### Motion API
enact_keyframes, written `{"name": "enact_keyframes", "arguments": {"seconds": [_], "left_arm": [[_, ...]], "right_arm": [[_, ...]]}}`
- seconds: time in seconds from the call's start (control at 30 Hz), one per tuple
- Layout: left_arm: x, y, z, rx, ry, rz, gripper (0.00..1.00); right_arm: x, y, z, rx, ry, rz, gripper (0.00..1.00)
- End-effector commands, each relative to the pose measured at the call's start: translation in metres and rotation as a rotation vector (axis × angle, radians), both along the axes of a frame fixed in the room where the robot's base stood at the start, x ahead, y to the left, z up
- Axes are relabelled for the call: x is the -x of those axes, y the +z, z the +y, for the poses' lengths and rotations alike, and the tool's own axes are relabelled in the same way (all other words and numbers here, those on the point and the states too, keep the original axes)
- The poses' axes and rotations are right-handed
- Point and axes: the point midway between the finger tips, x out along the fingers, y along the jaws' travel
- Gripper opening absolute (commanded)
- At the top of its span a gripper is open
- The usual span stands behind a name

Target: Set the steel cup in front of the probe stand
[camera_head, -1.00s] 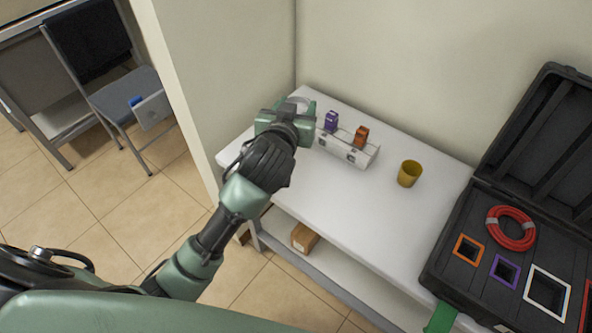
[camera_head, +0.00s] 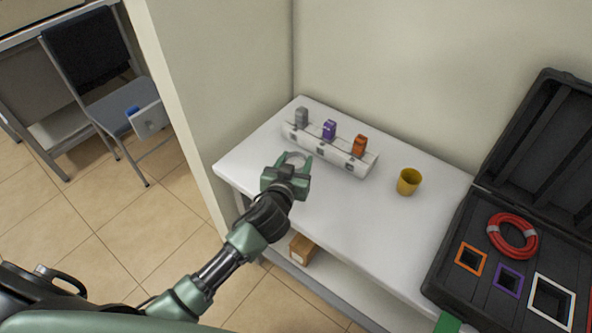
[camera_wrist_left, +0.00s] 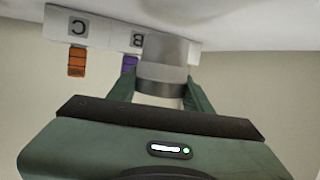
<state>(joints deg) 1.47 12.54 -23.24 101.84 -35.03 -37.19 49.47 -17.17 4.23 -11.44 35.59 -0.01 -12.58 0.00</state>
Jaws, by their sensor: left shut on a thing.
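My left gripper (camera_head: 292,170) is shut on the steel cup (camera_head: 296,158), over the white table near its front left part. In the left wrist view, which looks upside down, the cup (camera_wrist_left: 162,72) sits between the fingers. I cannot tell whether its base touches the table. The probe stand (camera_head: 346,159) is a long white block behind the cup, carrying a grey probe (camera_head: 301,118), a purple probe (camera_head: 329,130) and an orange probe (camera_head: 359,146). In the wrist view the labels B and C show on the stand (camera_wrist_left: 100,29).
A yellow cup (camera_head: 409,181) stands right of the stand. An open black case (camera_head: 462,222) with a red cable coil (camera_head: 512,236) and coloured frames fills the table's right end. A wall rises behind and left. The table's middle front (camera_head: 345,215) is clear.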

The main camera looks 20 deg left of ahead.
Motion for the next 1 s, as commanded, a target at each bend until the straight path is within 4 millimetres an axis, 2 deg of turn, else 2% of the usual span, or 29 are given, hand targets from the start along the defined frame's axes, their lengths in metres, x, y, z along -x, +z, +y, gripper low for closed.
{"name": "enact_keyframes", "arguments": {"seconds": [0.1, 0.2, 0.6, 0.63, 0.7, 1.0], "left_arm": [[0.000, -0.023, 0.000, -0.002, 0.000, 0.004, 0.07], [0.000, -0.033, 0.000, -0.002, -0.001, 0.002, 0.07], [0.000, -0.038, -0.001, 0.000, -0.001, 0.001, 0.07], [0.000, -0.039, -0.001, 0.000, -0.001, 0.002, 0.52], [0.000, -0.037, 0.000, 0.000, -0.001, 0.002, 0.71], [0.000, -0.037, 0.000, -0.001, 0.000, 0.002, 0.71]], "right_arm": [[0.000, -0.005, 0.000, 0.000, 0.000, 0.000, 0.36], [0.000, -0.006, 0.000, 0.000, 0.000, 0.000, 0.36], [0.000, -0.010, -0.006, 0.006, 0.001, 0.001, 0.36], [0.000, -0.009, -0.006, 0.008, 0.002, 0.000, 0.36], [0.000, -0.008, -0.007, 0.008, 0.002, 0.001, 0.36], [0.001, -0.008, -0.007, 0.008, 0.002, 0.001, 0.36]]}}
